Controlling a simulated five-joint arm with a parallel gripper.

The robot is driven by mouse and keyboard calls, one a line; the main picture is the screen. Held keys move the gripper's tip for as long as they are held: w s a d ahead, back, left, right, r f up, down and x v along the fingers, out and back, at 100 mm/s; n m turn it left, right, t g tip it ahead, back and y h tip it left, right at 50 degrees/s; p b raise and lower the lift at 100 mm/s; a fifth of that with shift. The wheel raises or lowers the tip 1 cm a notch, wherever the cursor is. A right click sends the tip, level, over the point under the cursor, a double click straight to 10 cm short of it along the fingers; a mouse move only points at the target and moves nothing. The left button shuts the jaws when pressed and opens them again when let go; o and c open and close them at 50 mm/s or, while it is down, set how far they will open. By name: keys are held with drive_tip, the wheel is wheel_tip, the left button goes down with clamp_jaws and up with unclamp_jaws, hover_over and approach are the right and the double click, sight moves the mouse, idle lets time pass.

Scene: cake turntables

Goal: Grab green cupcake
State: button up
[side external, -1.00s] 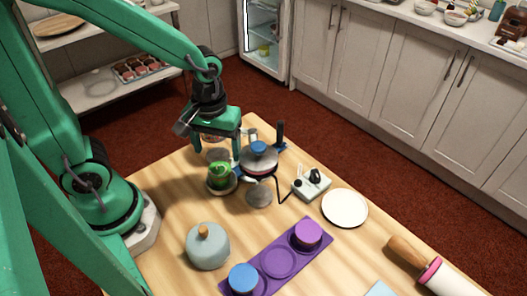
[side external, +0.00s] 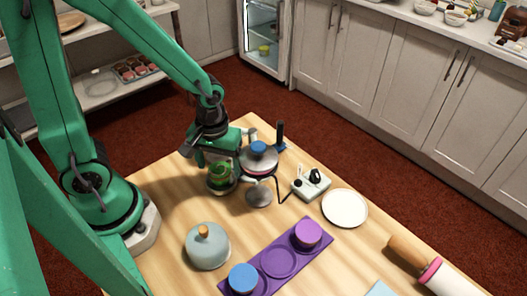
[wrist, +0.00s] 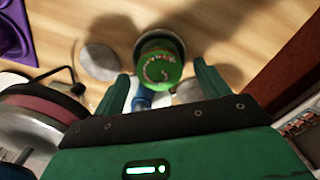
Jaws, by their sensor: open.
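The green cupcake (side external: 219,173) stands on a small round turntable (side external: 222,191) near the middle of the table. In the wrist view, the cupcake (wrist: 160,62) shows from above, with squiggly marks on its green top. My gripper (side external: 222,165) is low over the table, right at the cupcake. In the wrist view, my gripper (wrist: 162,84) is open, with one finger on each side of the cupcake's near edge. Contact with the fingers cannot be told. The gripper body partly hides the cupcake's far side in the side view.
A turntable with a blue-topped cake (side external: 258,155) stands close right of my gripper. A white control box (side external: 312,184), white plate (side external: 345,208), purple tray (side external: 262,275) with blue and purple cupcakes, and a grey dome (side external: 207,250) are nearby. Bare table lies left of the dome.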

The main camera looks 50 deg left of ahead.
drive_tip(key=shift+f, duration=0.9)
drive_tip(key=c, duration=1.1)
drive_tip(key=shift+r, duration=0.2)
drive_tip(key=shift+c, duration=0.2)
drive_tip(key=shift+r, duration=1.4)
drive_tip(key=s+d+r, duration=0.7)
drive_tip(key=d, duration=0.2)
drive_tip(key=shift+s+r, duration=0.2)
drive_tip(key=shift+r, duration=0.2)
